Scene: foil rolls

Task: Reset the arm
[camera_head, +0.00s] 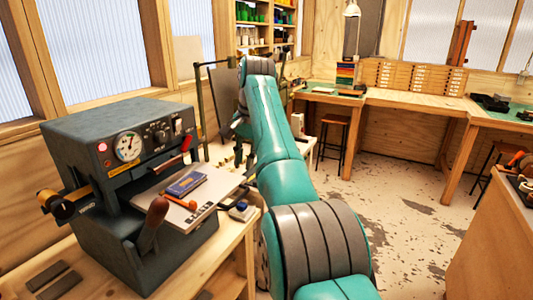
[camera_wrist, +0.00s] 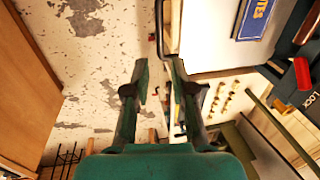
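My teal arm reaches forward from the bottom of the head view and bends down at its far end. My gripper (camera_wrist: 159,72) shows in the wrist view with its two dark green fingers apart, and nothing is visible held between them. In the head view the gripper is mostly hidden behind or beside my arm, near the small white table. Small gold pieces, perhaps foil rolls (camera_wrist: 231,90), lie on a pale surface to the right of the fingers in the wrist view.
A dark press (camera_head: 118,150) with a gauge stands on a wooden bench at left. A blue book (camera_head: 186,184) lies on its pale plate. Workbenches (camera_head: 420,101) and a stool (camera_head: 333,128) stand farther back. Worn floor (camera_head: 400,200) is open at right, beside a wooden cabinet (camera_head: 490,240).

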